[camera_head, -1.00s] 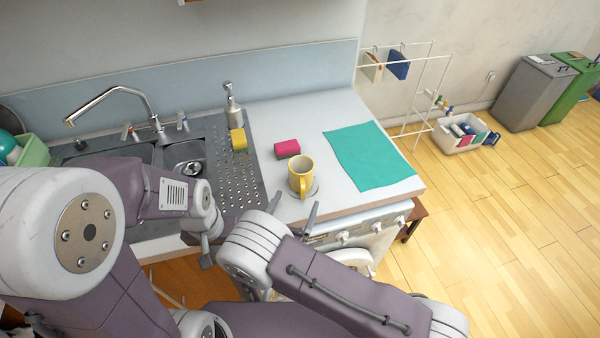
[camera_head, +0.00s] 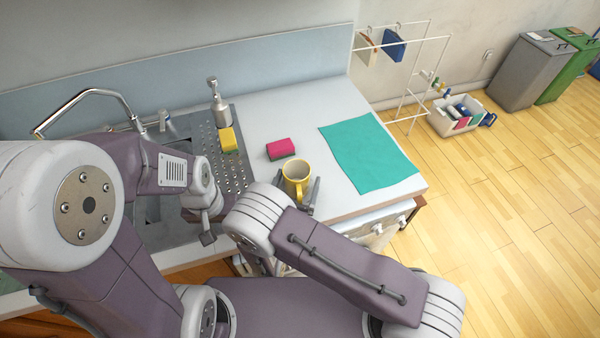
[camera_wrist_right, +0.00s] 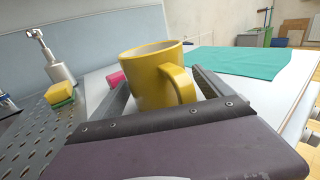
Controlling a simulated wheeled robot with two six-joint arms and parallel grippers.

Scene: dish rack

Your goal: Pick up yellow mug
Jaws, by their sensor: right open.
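The yellow mug (camera_head: 296,176) stands upright on the white counter near its front edge, its handle toward me. My right gripper (camera_head: 297,190) is open at the mug, with a finger on either side of it. In the right wrist view the mug (camera_wrist_right: 156,76) sits between the two open fingers (camera_wrist_right: 160,92), with its handle at the right. Whether the fingers touch the mug cannot be told. My left gripper (camera_head: 208,228) is in front of the sink, partly hidden by its arm; its jaws do not show clearly.
A pink sponge (camera_head: 280,149) lies just behind the mug. A yellow sponge (camera_head: 228,140) and a soap dispenser (camera_head: 218,105) stand at the perforated drainboard. A teal cloth (camera_head: 368,155) covers the counter's right part. The sink (camera_head: 185,215) is at the left.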

